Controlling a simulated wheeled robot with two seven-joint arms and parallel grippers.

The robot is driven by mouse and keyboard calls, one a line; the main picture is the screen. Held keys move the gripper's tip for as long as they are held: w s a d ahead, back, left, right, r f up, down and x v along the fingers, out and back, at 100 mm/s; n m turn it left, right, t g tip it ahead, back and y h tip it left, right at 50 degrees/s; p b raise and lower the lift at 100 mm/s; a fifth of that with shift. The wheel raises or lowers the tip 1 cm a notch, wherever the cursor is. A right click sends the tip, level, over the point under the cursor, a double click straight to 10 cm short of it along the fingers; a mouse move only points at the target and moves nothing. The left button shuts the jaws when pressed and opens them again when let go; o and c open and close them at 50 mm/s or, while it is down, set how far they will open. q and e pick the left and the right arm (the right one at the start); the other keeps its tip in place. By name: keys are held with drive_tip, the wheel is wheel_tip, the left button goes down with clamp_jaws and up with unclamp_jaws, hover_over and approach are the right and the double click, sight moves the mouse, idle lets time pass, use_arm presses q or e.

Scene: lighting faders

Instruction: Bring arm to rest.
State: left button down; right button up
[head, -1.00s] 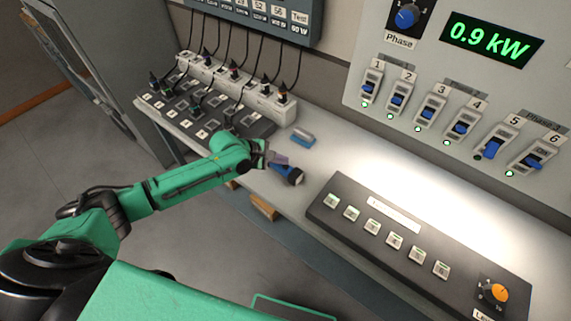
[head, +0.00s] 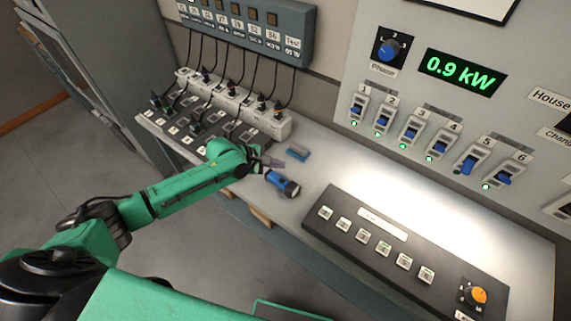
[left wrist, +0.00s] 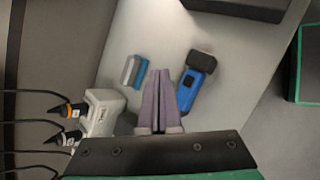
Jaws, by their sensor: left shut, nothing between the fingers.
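My left arm comes in from the left in the head view, with its gripper (head: 274,162) over the bench. In the left wrist view the fingers (left wrist: 161,88) are together and hold nothing. A blue and black flashlight (head: 283,184) lies on the bench just in front of the gripper; it also shows right of the fingers in the left wrist view (left wrist: 194,84). A blue and grey block (head: 298,152) lies on the bench beyond the fingers, and left of them in the left wrist view (left wrist: 135,72). My right gripper is not in view.
A black button panel (head: 400,245) with an orange knob sits at right. The wall panel (head: 440,130) carries several switches and a 0.9 kW display (head: 459,72).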

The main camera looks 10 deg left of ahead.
use_arm(q)
drive_tip(key=s+d+r+m+g, duration=0.1)
drive_tip(key=s+d+m, duration=0.6)
drive_tip(key=s+m, duration=0.5)
drive_tip(key=s+a+r+m+g+y, duration=0.1)
drive_tip(key=s+a+m+g+y, duration=0.1)
drive_tip(key=s+a+m+y, duration=0.8)
drive_tip(key=s+a+f+n+g+h+b, duration=0.1)
drive_tip(key=s+a+f+h+b, duration=0.15)
drive_tip(key=f, duration=1.25)
drive_tip(key=s+a+f+n+h+b, duration=0.1)
drive_tip(key=s+a+f+b, duration=0.2)
drive_tip(key=f, duration=1.1)
drive_tip(key=s+a+f+g+b, duration=0.1)
drive_tip(key=s+f+b, duration=0.4)
drive_tip(key=s+f, duration=0.9)
wheel_tip(320, 180, down, 4)
drive_tip(key=shift+s+a+r, duration=0.1)
drive_tip(key=shift+s+a, duration=0.3)
drive_tip(key=shift+a, duration=0.3)
